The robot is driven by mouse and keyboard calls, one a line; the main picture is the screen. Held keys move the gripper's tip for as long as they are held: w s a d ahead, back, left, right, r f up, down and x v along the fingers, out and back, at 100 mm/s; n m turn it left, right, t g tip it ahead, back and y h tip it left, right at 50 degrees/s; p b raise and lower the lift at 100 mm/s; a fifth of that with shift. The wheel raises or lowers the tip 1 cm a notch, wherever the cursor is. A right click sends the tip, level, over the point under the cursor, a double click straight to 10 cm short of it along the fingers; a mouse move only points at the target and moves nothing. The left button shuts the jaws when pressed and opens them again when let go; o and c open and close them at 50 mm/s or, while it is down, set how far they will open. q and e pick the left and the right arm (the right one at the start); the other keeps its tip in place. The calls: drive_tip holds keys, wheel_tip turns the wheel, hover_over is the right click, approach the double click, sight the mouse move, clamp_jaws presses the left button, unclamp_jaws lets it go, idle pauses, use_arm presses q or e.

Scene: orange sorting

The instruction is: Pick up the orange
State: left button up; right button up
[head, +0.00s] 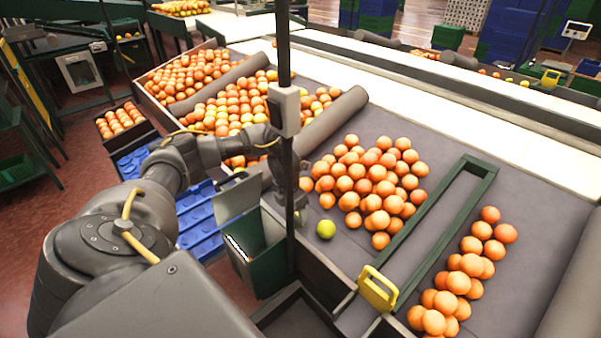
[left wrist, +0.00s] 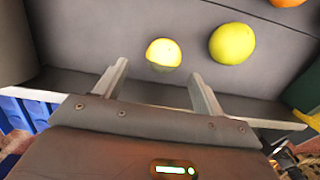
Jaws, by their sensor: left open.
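My left gripper (head: 297,195) is over the near edge of the grey sorting table, partly hidden behind a dark pole. In the left wrist view its two fingers (left wrist: 160,70) are apart with nothing held between them. A yellow fruit (left wrist: 164,54) with a pale top lies just beyond the fingertips, roughly between them. A larger yellow-green fruit (left wrist: 232,43) lies to its right; a yellow-green fruit (head: 326,229) also shows beside the gripper in the head view. A pile of oranges (head: 370,185) lies farther right on the table. My right gripper is not in view.
A green frame with a yellow end piece (head: 378,288) divides the table, with more oranges (head: 460,275) to its right. Grey rollers (head: 330,120) separate the piles at the back left. A dark green bin (head: 262,250) stands below the table edge, near blue crates (head: 200,225).

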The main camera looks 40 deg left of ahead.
sight(297, 215)
use_arm(q)
drive_tip(key=shift+w+d+f+p, duration=0.1)
drive_tip(key=shift+f+p, duration=0.2)
drive_tip(key=shift+f, duration=0.05)
drive_tip(key=f, duration=0.2)
drive_tip(key=w+f+p, duration=0.1)
drive_tip(key=f, duration=0.1)
drive_tip(key=shift+d+f, duration=0.15)
drive_tip(key=c, duration=1)
drive_tip(key=shift+c, duration=0.2)
